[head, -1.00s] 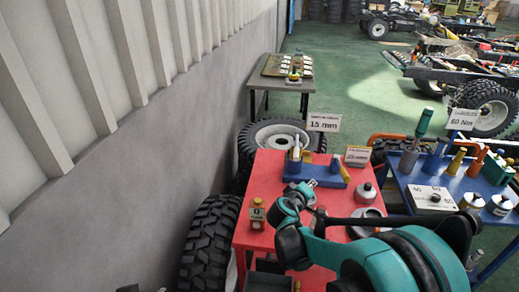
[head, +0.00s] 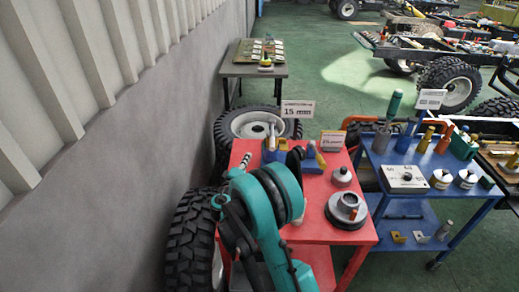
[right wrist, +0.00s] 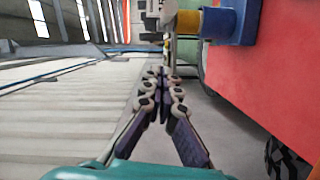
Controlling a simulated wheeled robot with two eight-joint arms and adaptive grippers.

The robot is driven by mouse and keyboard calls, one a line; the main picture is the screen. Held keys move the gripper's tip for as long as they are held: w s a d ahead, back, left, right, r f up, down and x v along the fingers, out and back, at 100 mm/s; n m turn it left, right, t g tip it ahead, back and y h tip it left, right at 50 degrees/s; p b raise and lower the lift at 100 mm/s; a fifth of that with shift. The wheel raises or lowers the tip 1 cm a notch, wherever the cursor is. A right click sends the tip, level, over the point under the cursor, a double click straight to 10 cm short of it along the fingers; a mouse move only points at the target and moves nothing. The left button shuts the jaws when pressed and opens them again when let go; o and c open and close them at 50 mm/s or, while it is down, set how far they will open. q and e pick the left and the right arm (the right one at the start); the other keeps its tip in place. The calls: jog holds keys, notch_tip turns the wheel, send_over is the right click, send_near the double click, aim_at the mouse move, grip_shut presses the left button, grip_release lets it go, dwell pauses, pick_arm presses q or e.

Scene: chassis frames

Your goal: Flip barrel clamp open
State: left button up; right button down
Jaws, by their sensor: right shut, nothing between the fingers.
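The barrel clamp is a blue fixture (head: 315,163) with yellow parts on the far side of the red table. A pale upright piece (head: 272,138) stands at its left end. My arm hides its middle in the head view. The right wrist view shows its blue block (right wrist: 228,22), a yellow cylinder (right wrist: 187,22) and grey-white parts beyond the fingertips. My right gripper (head: 246,159) is at the table's left edge, left of the clamp. Its fingers (right wrist: 166,74) are together and empty, apart from the clamp. My left gripper is out of view.
The red table (head: 312,203) also holds a grey round part (head: 346,208), a small knob-topped part (head: 342,176) and signs. A blue cart (head: 400,215) with tools stands to the right. Tyres and a grey wall (head: 185,130) are close on the left.

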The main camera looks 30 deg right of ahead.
jog(key=w+d+f+b, duration=0.1)
jog(key=w+d+b, duration=0.2)
jog(key=d, duration=0.7)
jog(key=shift+w+d+f, duration=0.15)
jog(key=shift+w+f, duration=0.05)
jog(key=shift+w, duration=0.7)
jog(key=s+d+b, duration=0.1)
jog(key=s+d, duration=0.1)
jog(key=d, duration=0.5)
jog(key=s+d+b, duration=0.1)
jog(key=s+d, duration=0.1)
jog(key=d, duration=0.5)
jog(key=shift+s+d, duration=0.25)
jog(key=shift+s, duration=0.1)
